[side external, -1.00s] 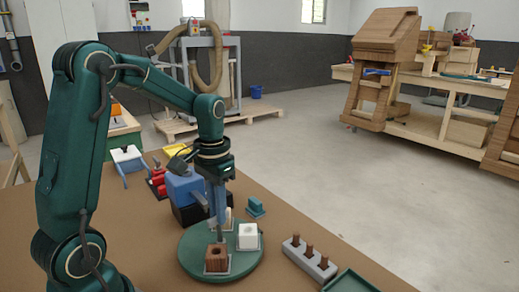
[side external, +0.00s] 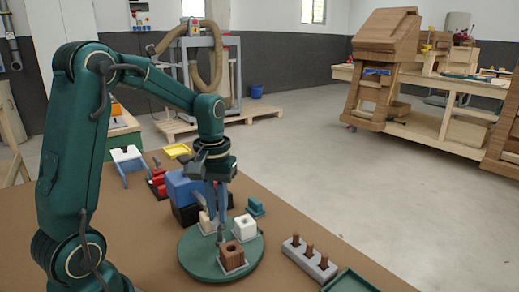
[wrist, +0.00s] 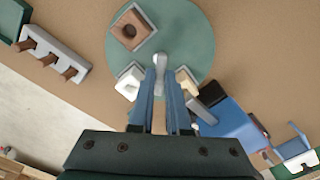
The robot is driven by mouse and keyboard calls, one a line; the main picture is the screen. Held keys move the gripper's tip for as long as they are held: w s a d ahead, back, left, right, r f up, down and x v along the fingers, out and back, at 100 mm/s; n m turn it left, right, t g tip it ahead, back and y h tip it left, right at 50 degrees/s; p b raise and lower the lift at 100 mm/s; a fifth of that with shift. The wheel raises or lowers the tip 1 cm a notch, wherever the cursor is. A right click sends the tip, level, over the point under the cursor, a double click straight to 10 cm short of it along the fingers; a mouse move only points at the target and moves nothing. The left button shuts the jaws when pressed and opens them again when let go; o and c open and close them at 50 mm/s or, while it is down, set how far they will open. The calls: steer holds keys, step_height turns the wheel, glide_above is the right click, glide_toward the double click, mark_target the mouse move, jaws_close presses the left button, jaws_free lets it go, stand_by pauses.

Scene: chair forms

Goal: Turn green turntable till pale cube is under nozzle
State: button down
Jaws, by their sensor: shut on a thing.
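The green turntable (side external: 200,265) lies on the brown table. It carries a brown cube (side external: 232,255) at the front, a white cube (side external: 245,226) at the right and a pale cube (side external: 205,223) at the back left, each in a grey holder. The blue machine (side external: 183,187) stands behind the turntable. Its grey nozzle (wrist: 200,112) points toward the pale cube, which also shows in the wrist view (wrist: 188,83); I cannot tell whether they line up exactly. My gripper (wrist: 160,78) points down over the turntable's middle, shut on the grey centre handle (wrist: 160,57).
A grey block with three brown pegs (side external: 308,257) lies right of the turntable, near a green tray (side external: 350,283). A small teal piece (side external: 255,207) stands behind the white cube. A red item (side external: 157,181) and a yellow tray (side external: 177,151) lie beyond the blue machine.

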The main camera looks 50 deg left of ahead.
steer(key=shift+r+n, duration=0.1)
steer(key=shift+n, duration=0.6)
stand_by(0.3)
steer(key=c, duration=0.9)
jaws_free()
steer(key=shift+r, duration=2.55)
steer(key=shift+d, duration=0.1)
